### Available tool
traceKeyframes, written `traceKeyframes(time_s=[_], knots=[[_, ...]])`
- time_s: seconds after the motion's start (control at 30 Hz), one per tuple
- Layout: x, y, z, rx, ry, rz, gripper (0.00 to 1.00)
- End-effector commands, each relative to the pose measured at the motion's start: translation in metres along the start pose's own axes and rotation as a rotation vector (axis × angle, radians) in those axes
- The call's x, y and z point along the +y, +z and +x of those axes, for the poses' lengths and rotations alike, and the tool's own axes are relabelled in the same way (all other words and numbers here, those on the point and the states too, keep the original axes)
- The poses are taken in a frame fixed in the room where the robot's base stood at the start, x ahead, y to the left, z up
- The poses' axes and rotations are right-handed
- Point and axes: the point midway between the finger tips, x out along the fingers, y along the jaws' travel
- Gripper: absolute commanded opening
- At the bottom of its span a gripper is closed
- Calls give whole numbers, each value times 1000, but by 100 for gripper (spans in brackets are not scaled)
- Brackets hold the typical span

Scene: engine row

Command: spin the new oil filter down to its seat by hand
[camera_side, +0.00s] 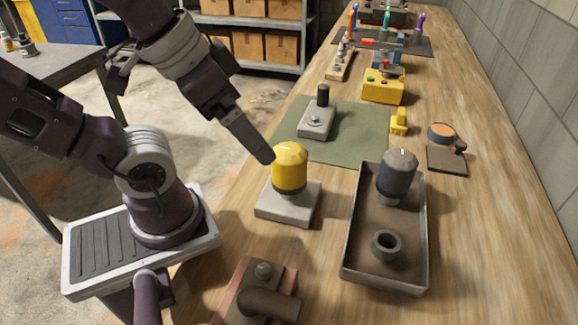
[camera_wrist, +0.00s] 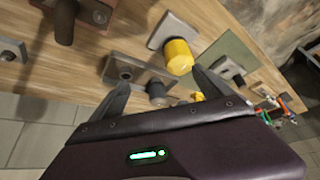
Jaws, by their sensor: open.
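A yellow oil filter (camera_side: 290,170) stands upright on a pale grey block (camera_side: 272,209); whether it is fully down on its seat I cannot tell. It also shows in the wrist view (camera_wrist: 179,57), beyond the fingertips and nearer the right finger. My gripper (camera_wrist: 160,77) is open with nothing between its fingers. In the side view, its fingertip (camera_side: 266,155) is close to the left of the filter's upper part; whether they touch is unclear. A dark grey filter (camera_side: 397,174) stands in the metal tray (camera_side: 347,264), beside a dark ring (camera_side: 386,246).
A brown block with a pipe (camera_side: 262,294) is in front. An open orange-topped tin (camera_side: 442,134) is at right. Bare bench lies right of the tray.

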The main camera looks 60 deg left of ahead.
Motion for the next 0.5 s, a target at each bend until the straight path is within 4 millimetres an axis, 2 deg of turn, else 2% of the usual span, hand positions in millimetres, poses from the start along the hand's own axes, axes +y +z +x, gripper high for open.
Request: traceKeyframes(time_s=[0.3, 0.37, 0.5], knots=[[-1, -2, 2, -13, -3, -30, 89], [-4, -10, 8, -61, -17, -138, 89], [-20, -36, 44, -241, -111, -623, 89]])
